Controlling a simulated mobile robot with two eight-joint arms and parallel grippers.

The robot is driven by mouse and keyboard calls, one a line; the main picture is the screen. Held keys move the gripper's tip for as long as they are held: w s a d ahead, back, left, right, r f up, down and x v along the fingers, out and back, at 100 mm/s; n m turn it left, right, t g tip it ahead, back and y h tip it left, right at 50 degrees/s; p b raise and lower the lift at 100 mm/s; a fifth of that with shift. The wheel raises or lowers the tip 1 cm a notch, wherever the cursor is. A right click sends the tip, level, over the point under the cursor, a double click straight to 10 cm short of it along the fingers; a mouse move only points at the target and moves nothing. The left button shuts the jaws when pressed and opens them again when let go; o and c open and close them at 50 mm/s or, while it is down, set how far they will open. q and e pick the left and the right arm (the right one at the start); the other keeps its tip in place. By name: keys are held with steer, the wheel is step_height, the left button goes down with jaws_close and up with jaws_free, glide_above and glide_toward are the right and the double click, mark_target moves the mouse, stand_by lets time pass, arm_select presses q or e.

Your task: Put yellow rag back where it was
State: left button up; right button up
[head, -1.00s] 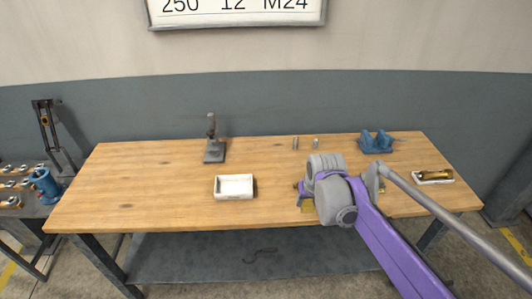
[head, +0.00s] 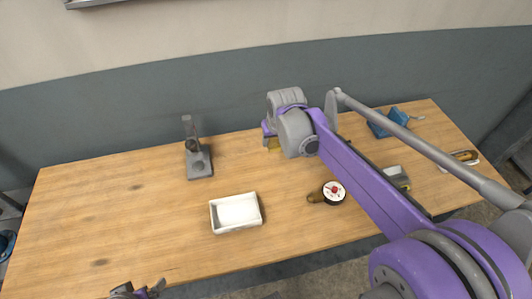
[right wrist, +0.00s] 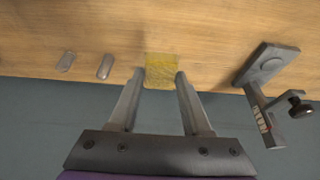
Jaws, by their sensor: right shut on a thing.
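The yellow rag (right wrist: 161,71) shows as a small yellow square between the fingertips of my right gripper (right wrist: 157,77) in the right wrist view. The gripper is shut on it. In the head view a bit of the yellow rag (head: 274,148) shows below my right gripper (head: 270,138), near the back edge of the wooden table (head: 110,205). I cannot tell whether the rag touches the table. My left gripper (head: 138,291) shows at the bottom edge of the head view; its jaws are unclear.
A white tray (head: 237,212), dark stand (head: 198,161), round dial item (head: 333,192) and blue vise (head: 388,122) stand on the table. Two small grey pieces (right wrist: 105,66) lie beside the rag in the wrist view. The table's left part is clear.

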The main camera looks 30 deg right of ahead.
glide_above(272, 163)
steer(key=s, duration=0.2)
step_height(272, 163, down, 5)
steer(key=shift+w+a+r, duration=0.15)
arm_select(q)
steer(key=shift+s+f+b, duration=0.3)
steer(key=shift+f+b, duration=0.2)
steer(key=shift+f, duration=0.1)
arm_select(e)
steer(key=shift+w+f, duration=0.1)
steer(key=shift+f, duration=2.2)
arm_select(q)
steer(key=shift+f, duration=0.1)
arm_select(e)
steer(key=shift+f, duration=0.1)
steer(key=o, duration=1.2)
